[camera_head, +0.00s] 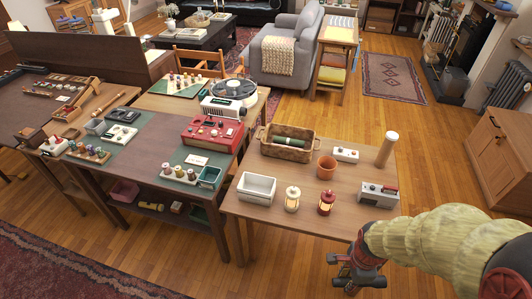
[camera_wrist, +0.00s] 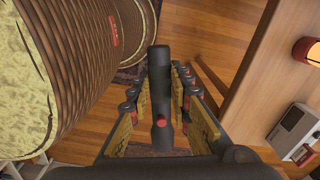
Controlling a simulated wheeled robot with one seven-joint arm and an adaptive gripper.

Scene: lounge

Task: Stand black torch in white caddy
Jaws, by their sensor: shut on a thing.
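The black torch (camera_wrist: 160,80) with a red button is between the yellow-padded fingers of my gripper (camera_wrist: 161,108) in the wrist view, and the gripper is shut on it. The white caddy (camera_head: 257,199), an open rectangular box, stands on the left front part of the wooden table. My gripper is to its right and nearer the camera, well apart from it.
On the same table (camera_head: 340,198) are a cream lantern (camera_head: 292,199), a red lantern (camera_head: 326,202), a grey radio-like box (camera_head: 378,194), a terracotta pot (camera_head: 326,167), a wicker basket (camera_head: 286,150) and a tall cylinder (camera_head: 387,149). The lanterns stand between my gripper and the caddy.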

